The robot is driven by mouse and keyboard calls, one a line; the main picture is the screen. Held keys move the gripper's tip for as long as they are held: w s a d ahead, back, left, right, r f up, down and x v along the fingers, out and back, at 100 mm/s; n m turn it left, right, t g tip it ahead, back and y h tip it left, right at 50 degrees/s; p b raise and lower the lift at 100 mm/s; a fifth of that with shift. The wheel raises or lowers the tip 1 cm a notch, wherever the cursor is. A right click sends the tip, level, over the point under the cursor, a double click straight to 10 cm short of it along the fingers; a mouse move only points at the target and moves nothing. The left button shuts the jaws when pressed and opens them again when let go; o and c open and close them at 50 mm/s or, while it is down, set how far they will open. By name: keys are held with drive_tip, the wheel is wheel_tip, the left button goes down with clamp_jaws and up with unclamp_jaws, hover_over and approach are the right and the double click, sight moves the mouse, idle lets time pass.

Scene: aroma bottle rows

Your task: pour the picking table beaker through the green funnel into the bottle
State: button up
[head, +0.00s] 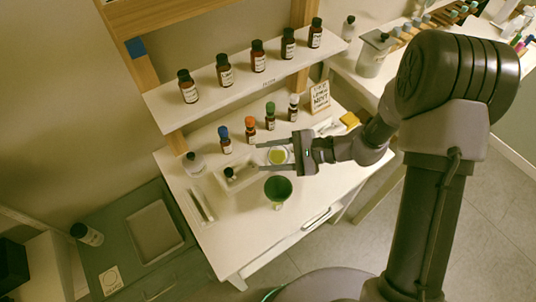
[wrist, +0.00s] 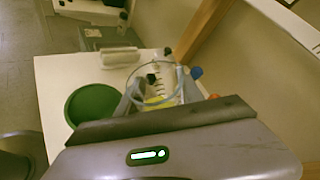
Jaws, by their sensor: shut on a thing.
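My gripper (head: 262,157) is shut on a clear glass beaker (head: 278,156) with yellow-green liquid at its bottom. In the wrist view the beaker (wrist: 158,84) looks upright between the two fingers. The green funnel (head: 278,189) is just in front of the beaker in the head view, apart from it. In the wrist view the funnel (wrist: 90,104) is left of the gripper, its wide mouth facing up. What stands under the funnel is mostly hidden, so I cannot make out the bottle there.
A shelf (head: 205,107) above holds several dark bottles. A shallow tray (head: 248,183) lies left of the gripper.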

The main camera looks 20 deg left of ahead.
drive_tip(key=shift+s+d+r+n+t+y+b, duration=0.1)
drive_tip(key=shift+s+r+n+t+y+b, duration=0.2)
drive_tip(key=shift+n+t+b, duration=0.45)
drive_tip(key=shift+w+f+n+b, duration=0.1)
drive_tip(key=shift+f+n+b, duration=0.2)
drive_tip(key=shift+n+b, duration=0.7)
drive_tip(key=shift+r+n+t+y+b, duration=0.25)
drive_tip(key=shift+r+t+y+b, duration=0.15)
drive_tip(key=shift+b, duration=0.7)
drive_tip(key=shift+r+n+t+b, duration=0.35)
drive_tip(key=shift+n+b, duration=0.15)
drive_tip(key=shift+b, duration=1.35)
drive_tip(key=shift+s+d+r+n+t+y+b, duration=0.1)
drive_tip(key=shift+s+r+n+t+y+b, duration=0.3)
drive_tip(key=shift+b, duration=1.55)
drive_tip(key=shift+s+r+n+y, duration=0.15)
drive_tip(key=shift+s+n+y, duration=0.15)
drive_tip(key=shift+n, duration=0.5)
idle(0.6)
